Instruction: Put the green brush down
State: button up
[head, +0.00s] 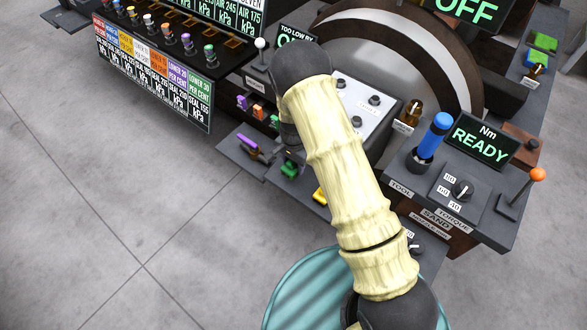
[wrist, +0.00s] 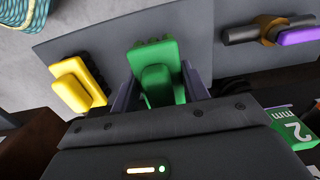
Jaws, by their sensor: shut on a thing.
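The green brush (wrist: 160,70) is between the two fingers of my gripper (wrist: 160,88) in the wrist view, and the fingers are shut on it. In the head view the green brush (head: 289,169) shows just below my gripper (head: 293,157), which is partly hidden by my arm. The brush is over the grey shelf (wrist: 110,38) at the front of the bench. I cannot tell whether its underside touches the shelf.
A yellow brush (wrist: 78,84) lies on the shelf to one side of the green one. A green block marked 2 mm (wrist: 297,126) is close to my gripper. A teal round thing (head: 300,285) stands in front.

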aim_at(293, 169)
jog(key=shift+f, duration=1.6)
jog(key=shift+f, duration=0.15)
jog(key=o, duration=0.9)
notch_tip(293, 169, up, 12)
jog(key=shift+r+p, duration=0.15)
jog(key=shift+p, duration=0.6)
